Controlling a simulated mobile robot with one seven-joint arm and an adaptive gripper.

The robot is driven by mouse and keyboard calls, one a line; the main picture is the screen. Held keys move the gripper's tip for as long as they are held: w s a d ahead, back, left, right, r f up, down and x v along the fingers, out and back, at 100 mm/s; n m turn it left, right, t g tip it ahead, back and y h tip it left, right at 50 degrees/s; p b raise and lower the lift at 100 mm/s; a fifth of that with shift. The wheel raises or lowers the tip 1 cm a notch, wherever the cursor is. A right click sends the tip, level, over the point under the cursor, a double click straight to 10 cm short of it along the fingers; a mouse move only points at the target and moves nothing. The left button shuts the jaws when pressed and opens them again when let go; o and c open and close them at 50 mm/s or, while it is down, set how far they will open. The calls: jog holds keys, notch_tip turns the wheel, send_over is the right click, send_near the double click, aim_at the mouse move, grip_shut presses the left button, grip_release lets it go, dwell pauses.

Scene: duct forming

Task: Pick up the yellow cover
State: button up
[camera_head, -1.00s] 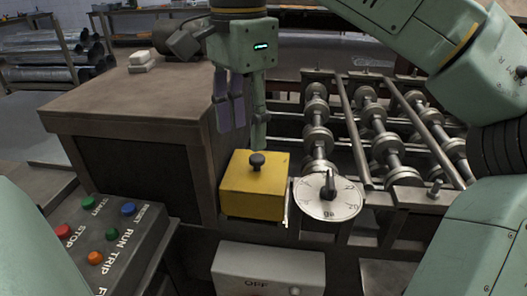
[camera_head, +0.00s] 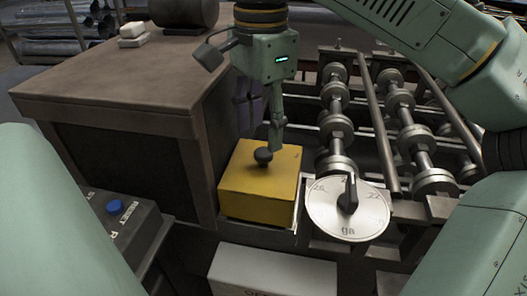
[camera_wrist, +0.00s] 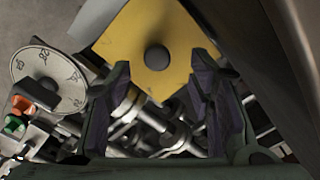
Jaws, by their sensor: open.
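The yellow cover (camera_head: 258,190) is a box with a dark round knob (camera_head: 263,156) on its top. It sits beside the gauge dial, against the wooden bench. My gripper (camera_head: 262,130) points down just above and behind the knob. In the wrist view the yellow cover (camera_wrist: 150,45) fills the upper middle, with its knob (camera_wrist: 157,57) ahead of the fingers. My gripper's two fingers (camera_wrist: 160,85) are spread apart with nothing between them; the knob lies just beyond their tips. One finger is partly hidden behind the other in the head view.
The white gauge dial (camera_head: 330,215) with a black pointer stands right of the cover. Rollers (camera_head: 335,125) and rails lie behind it. The wooden bench (camera_head: 120,85) rises at left. A control box (camera_head: 120,225) with buttons stands at lower left, and a pale box (camera_head: 270,272) lies below.

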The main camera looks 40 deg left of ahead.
aim_at(263, 152)
notch_tip(263, 152, down, 4)
jog(key=shift+d+f, duration=0.1)
jog(key=shift+d, duration=0.05)
jog(key=shift+c, duration=0.3)
grip_shut()
dwell(0.4)
dwell(0.4)
